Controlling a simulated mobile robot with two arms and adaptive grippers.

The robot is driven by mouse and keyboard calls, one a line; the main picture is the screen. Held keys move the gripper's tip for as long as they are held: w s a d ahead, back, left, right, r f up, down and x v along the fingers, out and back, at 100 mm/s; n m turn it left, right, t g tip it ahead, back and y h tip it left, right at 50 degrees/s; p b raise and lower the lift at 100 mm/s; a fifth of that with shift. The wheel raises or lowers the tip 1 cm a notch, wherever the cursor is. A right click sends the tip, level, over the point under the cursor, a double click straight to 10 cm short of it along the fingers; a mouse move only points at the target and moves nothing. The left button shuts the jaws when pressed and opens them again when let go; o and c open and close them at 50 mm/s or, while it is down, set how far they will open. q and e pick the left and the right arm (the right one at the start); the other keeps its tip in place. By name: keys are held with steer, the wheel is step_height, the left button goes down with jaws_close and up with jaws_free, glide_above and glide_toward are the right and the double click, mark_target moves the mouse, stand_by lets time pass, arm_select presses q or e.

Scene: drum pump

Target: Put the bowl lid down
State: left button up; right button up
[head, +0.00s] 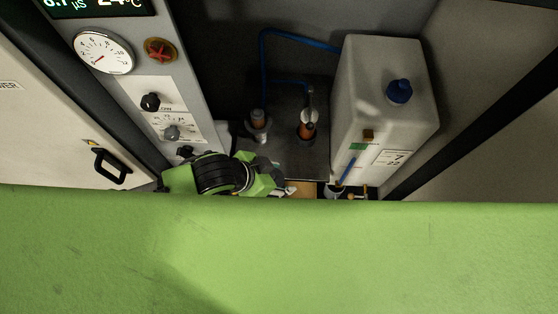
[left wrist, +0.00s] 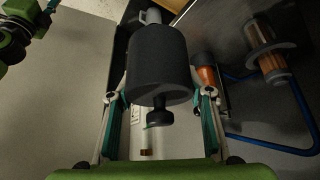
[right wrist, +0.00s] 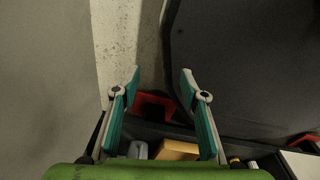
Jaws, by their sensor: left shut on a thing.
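A dark grey, cylinder-shaped piece with a small black knob, which I take to be the bowl lid (left wrist: 158,65), sits between the fingers of my left gripper (left wrist: 160,96) in the left wrist view. The fingers are shut on its sides, and the knob points toward the palm. In the head view my left gripper (head: 278,184) is low, left of the white tank; the lid cannot be made out there. My right gripper (right wrist: 160,82) is open and empty in the right wrist view. A green arm part of mine hides the lower head view.
Two orange-cored fittings (head: 307,127) (head: 259,121) stand on the dark plate, with blue hose (head: 264,65) behind. The white tank (head: 375,70) is at right; the control panel (head: 168,105) is at left. A red piece (right wrist: 155,106) lies beyond my right fingers.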

arm_select(q)
steer(key=shift+s+d+f, duration=0.1)
steer(key=shift+s, duration=0.25)
steer(key=w+f, duration=0.3)
steer(key=w, duration=0.1)
steer(key=w+d+f+b, duration=0.1)
steer(key=w+f, duration=0.2)
steer(key=w, duration=0.1)
steer(key=w+d+f, duration=0.1)
steer(key=w+f, duration=0.2)
steer(key=w, duration=0.1)
steer(key=shift+w+d+f, duration=0.15)
steer(key=shift+w+d, duration=0.05)
steer(key=shift+w, duration=0.2)
steer(key=shift+w+f+b, duration=0.15)
steer(key=shift+f+b, duration=0.1)
steer(key=shift+f, duration=0.65)
steer(key=shift+w+f+b, duration=0.1)
steer(key=shift+f+b, duration=0.1)
steer(key=shift+f, duration=0.7)
arm_select(e)
steer(key=shift+s+a+f, duration=0.1)
steer(key=shift+a+f, duration=0.05)
steer(key=shift+f, duration=0.35)
steer(key=shift+s+a+f, duration=0.1)
steer(key=shift+f, duration=0.4)
